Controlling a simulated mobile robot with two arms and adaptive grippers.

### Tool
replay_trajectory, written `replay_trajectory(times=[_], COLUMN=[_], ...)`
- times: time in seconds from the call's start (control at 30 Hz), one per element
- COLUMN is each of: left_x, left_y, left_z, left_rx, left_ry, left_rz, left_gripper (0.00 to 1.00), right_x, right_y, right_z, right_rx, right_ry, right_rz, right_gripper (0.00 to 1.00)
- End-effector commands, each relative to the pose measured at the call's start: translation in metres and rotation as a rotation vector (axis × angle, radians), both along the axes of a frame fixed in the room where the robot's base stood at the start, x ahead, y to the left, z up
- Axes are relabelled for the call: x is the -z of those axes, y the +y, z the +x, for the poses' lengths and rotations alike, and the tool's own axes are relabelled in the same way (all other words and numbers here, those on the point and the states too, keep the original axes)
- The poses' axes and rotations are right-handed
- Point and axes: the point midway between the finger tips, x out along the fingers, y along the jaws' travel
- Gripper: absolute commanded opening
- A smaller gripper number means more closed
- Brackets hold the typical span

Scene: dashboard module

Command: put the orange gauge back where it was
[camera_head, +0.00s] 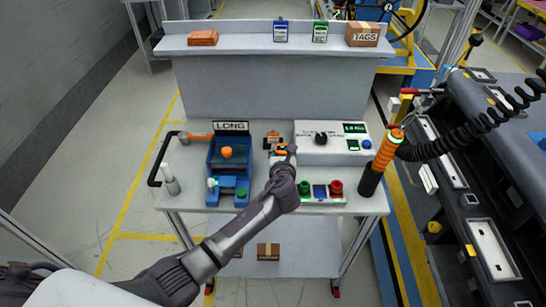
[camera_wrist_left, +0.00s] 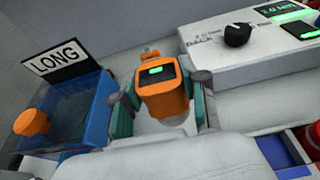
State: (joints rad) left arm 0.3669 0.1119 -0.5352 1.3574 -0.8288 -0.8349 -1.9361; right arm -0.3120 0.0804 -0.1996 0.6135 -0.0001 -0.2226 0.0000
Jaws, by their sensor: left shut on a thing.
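The orange gauge (camera_wrist_left: 163,100) with a small dark screen and green readout is between the two fingers of my left gripper (camera_wrist_left: 163,88) in the left wrist view. The fingers press on its left and right sides. In the head view the gauge (camera_head: 280,149) shows small and partly covered at the end of my left gripper (camera_head: 284,154), over the table between the blue bin and the white box. I cannot tell whether its underside touches the table. My right gripper is not in view.
The blue bin (camera_head: 228,170) with a LONG sign (camera_head: 231,126) stands left of the gauge. The white box with a black knob (camera_head: 321,139) is to the right. A button panel (camera_head: 320,191) lies in front. An orange-and-black tool (camera_head: 383,158) stands at the table's right edge.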

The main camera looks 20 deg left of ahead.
Motion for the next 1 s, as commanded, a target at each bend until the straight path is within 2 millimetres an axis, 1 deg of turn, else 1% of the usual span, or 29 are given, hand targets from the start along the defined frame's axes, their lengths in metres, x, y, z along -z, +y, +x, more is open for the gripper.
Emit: replay_trajectory(times=[0.03, 0.1, 0.23, 0.33, 0.4, 0.5, 0.6, 0.8, 1.0], left_x=[0.006, 0.013, 0.022, 0.028, 0.037, 0.054, 0.063, 0.065, 0.069], left_y=[0.011, 0.022, 0.033, 0.036, 0.037, 0.036, 0.036, 0.036, 0.036], left_z=[0.006, 0.013, 0.02, 0.022, 0.022, 0.022, 0.022, 0.022, 0.022], left_rx=[-0.003, -0.001, -0.001, 0.001, 0.0, 0.0, 0.001, 0.001, 0.001], left_ry=[0.001, -0.001, -0.001, -0.001, 0.001, 0.001, -0.001, -0.002, -0.002], left_rz=[0.005, 0.004, 0.001, 0.001, 0.001, 0.001, 0.001, 0.0, 0.001], left_gripper=[0.0, 0.0, 0.0, 0.0, 0.0, 0.0, 0.0, 0.0, 0.0], right_x=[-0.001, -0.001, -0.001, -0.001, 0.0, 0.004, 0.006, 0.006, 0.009], right_y=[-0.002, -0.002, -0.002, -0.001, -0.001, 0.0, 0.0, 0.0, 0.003], right_z=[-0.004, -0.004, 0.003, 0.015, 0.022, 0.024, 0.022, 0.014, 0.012], right_rx=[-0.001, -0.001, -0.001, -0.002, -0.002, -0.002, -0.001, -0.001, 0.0], right_ry=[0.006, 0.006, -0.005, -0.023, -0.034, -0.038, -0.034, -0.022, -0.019], right_rz=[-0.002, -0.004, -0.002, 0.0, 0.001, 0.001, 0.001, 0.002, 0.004], right_gripper=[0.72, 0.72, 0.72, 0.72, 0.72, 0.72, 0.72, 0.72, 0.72])
